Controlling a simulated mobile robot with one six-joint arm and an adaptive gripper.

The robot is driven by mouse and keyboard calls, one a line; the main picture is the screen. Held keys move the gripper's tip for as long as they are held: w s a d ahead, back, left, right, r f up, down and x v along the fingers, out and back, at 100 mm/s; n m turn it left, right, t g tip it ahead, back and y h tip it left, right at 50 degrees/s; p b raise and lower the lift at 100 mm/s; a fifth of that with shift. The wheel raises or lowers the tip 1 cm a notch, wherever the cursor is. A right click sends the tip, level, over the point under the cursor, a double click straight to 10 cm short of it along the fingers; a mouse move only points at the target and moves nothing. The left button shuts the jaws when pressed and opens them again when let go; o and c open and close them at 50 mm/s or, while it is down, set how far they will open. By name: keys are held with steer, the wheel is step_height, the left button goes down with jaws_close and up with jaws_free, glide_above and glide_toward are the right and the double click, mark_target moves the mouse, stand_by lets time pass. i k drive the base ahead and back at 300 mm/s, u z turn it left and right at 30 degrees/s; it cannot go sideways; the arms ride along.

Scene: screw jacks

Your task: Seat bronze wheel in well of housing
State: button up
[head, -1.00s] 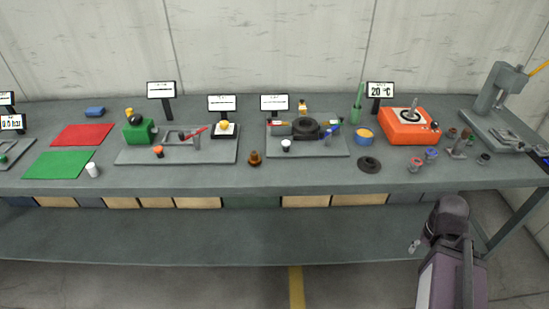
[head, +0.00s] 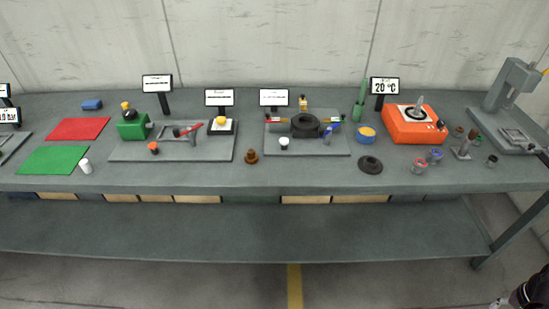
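A brown-bronze stepped piece (head: 252,157), which looks like the bronze wheel, stands on the bench near the front edge, left of the middle. A dark round body (head: 305,124) with an opening in its top, which looks like the housing, sits on a grey base plate (head: 335,150) to its right and farther back. The inside of the opening is too small to make out. Only a dark part of my arm shows in the bottom right corner, well away from both; my gripper cannot be made out.
A dark flanged disc (head: 370,165) lies right of the plate, near a blue-and-yellow round container (head: 366,136). An orange device (head: 412,123) and several small parts stand farther right. A white-capped piece (head: 284,143) stands at the plate's front. The bench front around the bronze piece is clear.

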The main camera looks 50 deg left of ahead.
mark_target(301, 129)
steer(key=z, duration=0.2)
steer(key=k, duration=1.2)
steer(key=u, duration=1.45)
steer(key=i, duration=0.95)
steer(key=z, duration=0.15)
